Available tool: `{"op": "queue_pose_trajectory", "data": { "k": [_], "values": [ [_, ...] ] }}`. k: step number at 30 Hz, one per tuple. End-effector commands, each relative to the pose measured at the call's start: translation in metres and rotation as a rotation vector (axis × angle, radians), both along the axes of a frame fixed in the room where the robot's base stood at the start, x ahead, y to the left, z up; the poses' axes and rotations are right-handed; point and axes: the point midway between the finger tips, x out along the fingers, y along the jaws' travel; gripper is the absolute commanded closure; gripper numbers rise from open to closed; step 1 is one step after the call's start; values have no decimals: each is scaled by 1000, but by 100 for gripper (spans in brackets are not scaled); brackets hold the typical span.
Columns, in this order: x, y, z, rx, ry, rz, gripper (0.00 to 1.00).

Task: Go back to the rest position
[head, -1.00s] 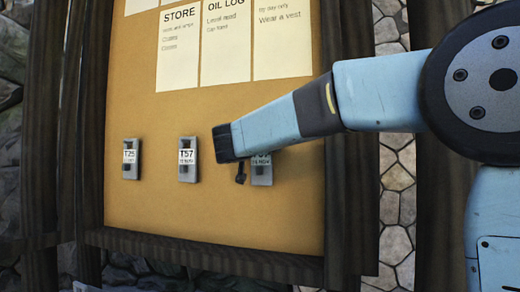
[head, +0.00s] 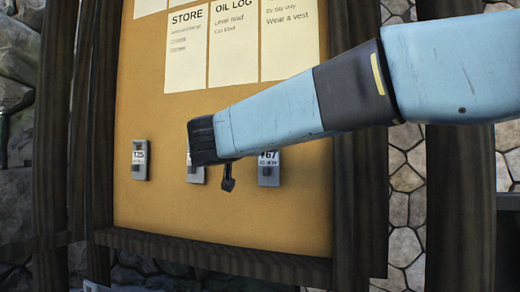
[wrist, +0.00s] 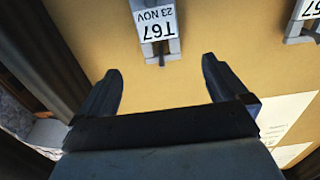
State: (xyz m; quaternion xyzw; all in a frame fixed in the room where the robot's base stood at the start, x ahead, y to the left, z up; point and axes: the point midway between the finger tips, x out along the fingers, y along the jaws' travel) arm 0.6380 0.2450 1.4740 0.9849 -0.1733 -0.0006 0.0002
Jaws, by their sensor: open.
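My gripper (wrist: 160,82) is open and empty in the wrist view, its two fingers apart with bare tan board between them. A grey tag holder with the label T67 (wrist: 156,30) lies beyond the fingertips, apart from them. In the head view my arm reaches in from the right across the board, and one dark finger of my gripper (head: 227,178) shows below the wrist. The T67 tag (head: 268,170) hangs just right of that finger. The middle tag (head: 196,173) is partly hidden behind my wrist. The T25 tag (head: 139,160) hangs at the left.
The tan notice board (head: 250,222) has a dark wooden frame (head: 215,262). Paper sheets, one headed STORE (head: 187,50), are pinned along its top. A stone wall (head: 405,195) stands behind at the right. The board's lower part is clear.

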Motion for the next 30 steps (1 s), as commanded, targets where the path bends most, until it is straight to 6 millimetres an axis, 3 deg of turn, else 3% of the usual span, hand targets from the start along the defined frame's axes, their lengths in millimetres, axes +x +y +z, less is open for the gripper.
{"op": "queue_pose_trajectory", "data": {
  "k": [6, 14, 23, 26, 30],
  "values": [
    [-17, 6, 0, 1, 0, 0, 0],
    [-18, 4, 4, 3, -22, 23, 0],
    [-13, -18, 20, 10, -160, 308, 0],
    [-18, -25, 11, 2, -147, 421, 0],
    [-31, -39, -15, -6, -66, 556, 0]
  ]
}}
